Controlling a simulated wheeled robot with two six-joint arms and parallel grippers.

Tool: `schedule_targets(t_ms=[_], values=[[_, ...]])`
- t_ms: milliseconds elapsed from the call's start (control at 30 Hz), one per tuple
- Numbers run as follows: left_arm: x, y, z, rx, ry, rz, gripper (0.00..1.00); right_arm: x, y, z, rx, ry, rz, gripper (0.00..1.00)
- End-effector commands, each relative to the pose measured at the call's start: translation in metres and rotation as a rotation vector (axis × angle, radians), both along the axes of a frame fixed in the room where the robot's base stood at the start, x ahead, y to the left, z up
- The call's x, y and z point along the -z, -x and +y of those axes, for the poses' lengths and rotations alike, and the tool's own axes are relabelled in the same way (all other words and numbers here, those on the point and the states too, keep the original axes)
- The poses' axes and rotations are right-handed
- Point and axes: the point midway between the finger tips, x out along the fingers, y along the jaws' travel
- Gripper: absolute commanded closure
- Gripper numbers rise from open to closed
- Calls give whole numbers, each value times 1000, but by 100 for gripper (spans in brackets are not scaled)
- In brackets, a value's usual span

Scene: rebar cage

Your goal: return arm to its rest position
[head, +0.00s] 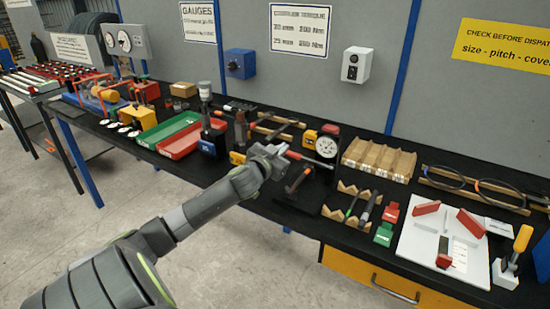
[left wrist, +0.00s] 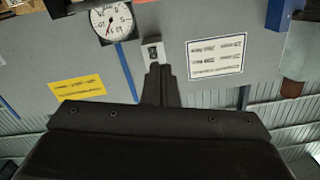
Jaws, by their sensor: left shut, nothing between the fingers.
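My left arm comes in from the bottom left of the head view and reaches over the front of the black workbench (head: 268,208). Its gripper (head: 281,150) is at the middle of the bench, partly hidden by my wrist, among the tools. In the left wrist view the two dark fingers (left wrist: 161,84) are together with nothing between them. The dial gauge (head: 327,146) stands just right of the gripper in the head view and also shows in the left wrist view (left wrist: 112,20). I cannot tell whether the gripper touches anything. My right gripper is not in view.
Red and green trays (head: 167,131) lie left of the gripper. A wooden ribbed block (head: 379,159), wooden V-supports (head: 352,202) and a white plate (head: 441,243) lie to the right. The grey panel wall (head: 290,71) stands behind. Open floor (head: 150,200) lies in front.

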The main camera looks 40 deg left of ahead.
Motion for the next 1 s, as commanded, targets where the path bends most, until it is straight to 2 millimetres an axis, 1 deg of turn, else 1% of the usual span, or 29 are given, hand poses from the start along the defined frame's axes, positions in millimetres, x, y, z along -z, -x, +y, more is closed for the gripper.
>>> schedule_targets(t_ms=[33, 100, 300, 667, 767, 867, 900, 967, 1000], values=[[1, 8, -2, 2, -5, 1, 100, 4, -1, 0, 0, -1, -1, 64], [1, 16, -4, 2, -4, 1, 100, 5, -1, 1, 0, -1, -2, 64], [-1, 33, -8, 1, -2, 1, 100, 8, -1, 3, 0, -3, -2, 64], [-1, 37, -10, -1, 2, 3, 100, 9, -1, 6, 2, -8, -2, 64], [17, 45, -16, -19, 15, 37, 100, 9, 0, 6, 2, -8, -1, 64], [55, 69, -32, -61, 43, 126, 100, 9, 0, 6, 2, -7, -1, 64], [75, 83, -41, -82, 58, 178, 100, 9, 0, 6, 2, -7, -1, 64], [106, 110, -58, -114, 82, 272, 100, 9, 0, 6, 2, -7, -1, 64], [125, 129, -69, -135, 98, 340, 100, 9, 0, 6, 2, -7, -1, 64]])
